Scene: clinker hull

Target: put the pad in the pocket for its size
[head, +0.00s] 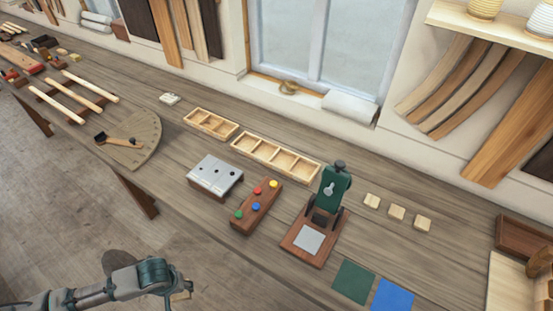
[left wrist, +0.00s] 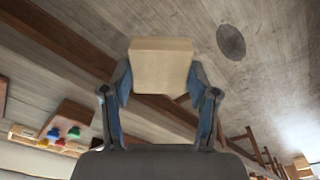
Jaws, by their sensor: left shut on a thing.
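My left gripper (head: 180,290) is low at the front, off the bench edge over the floor. In the left wrist view the gripper (left wrist: 160,82) is shut on a pale, square-faced wooden pad (left wrist: 161,62), held between blue-lined fingers. In the head view the pad is mostly hidden, with only a small pale part showing. Two pale wooden trays with pockets lie on the bench: a shorter one (head: 198,125) at left and a longer one (head: 268,169) at right. Their pockets look empty. My right gripper is not in view.
A grey holed block (head: 215,174), a board with coloured knobs (head: 256,206) and a green press (head: 334,187) stand between the bench's front edge and the trays. Small wooden blocks (head: 396,212) sit right of the press. Green (head: 354,281) and blue (head: 393,297) squares lie at front right.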

